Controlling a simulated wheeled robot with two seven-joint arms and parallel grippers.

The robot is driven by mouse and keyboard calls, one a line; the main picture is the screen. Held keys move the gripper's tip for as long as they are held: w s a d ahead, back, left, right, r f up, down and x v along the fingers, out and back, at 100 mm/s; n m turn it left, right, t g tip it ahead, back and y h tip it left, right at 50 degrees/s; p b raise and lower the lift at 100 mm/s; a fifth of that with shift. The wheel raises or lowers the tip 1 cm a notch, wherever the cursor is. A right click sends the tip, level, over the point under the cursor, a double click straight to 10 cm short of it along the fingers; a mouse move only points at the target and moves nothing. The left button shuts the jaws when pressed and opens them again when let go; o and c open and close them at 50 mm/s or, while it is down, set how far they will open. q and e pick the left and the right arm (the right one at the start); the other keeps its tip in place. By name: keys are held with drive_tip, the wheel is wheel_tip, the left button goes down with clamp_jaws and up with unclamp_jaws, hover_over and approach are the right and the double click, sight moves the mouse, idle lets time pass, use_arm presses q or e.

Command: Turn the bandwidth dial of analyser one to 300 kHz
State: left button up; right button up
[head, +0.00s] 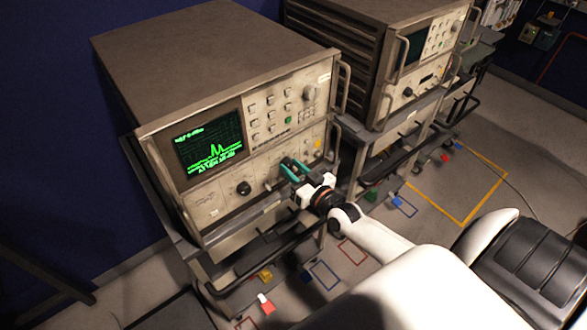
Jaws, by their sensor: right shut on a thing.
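The near analyser (262,104) is a large beige and brown instrument on a cart, with a lit green screen (208,148) showing a peaked trace. A black knob (243,188) on its lower panel is in plain view, left of my gripper. My right gripper (284,173), with teal and black fingers, reaches the lower panel from the right. It is shut on a dial there, which the fingers hide. The dial's marks and setting are too small or covered to read. My left gripper is out of view.
A large grey knob (310,93) and several buttons sit on the upper panel. Metal handles (335,138) stand out at the front's right edge, close to my gripper. A second analyser (420,58) stands on a cart at the right. Small coloured blocks lie on the floor.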

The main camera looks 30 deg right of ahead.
drive_tip(key=m, duration=0.5)
idle(0.6)
drive_tip(key=o, duration=1)
drive_tip(key=shift+s, duration=0.15)
drive_tip(key=shift+s+d+b, duration=0.15)
drive_tip(key=shift+s+b, duration=0.15)
drive_tip(key=shift+s, duration=1.65)
drive_tip(key=shift+s+d+b, duration=0.2)
drive_tip(key=shift+s+b, duration=0.15)
drive_tip(key=shift+s, duration=1.65)
drive_tip(key=shift+s+d+b, duration=0.15)
drive_tip(key=shift+s+b, duration=0.15)
drive_tip(key=shift+s, duration=1.65)
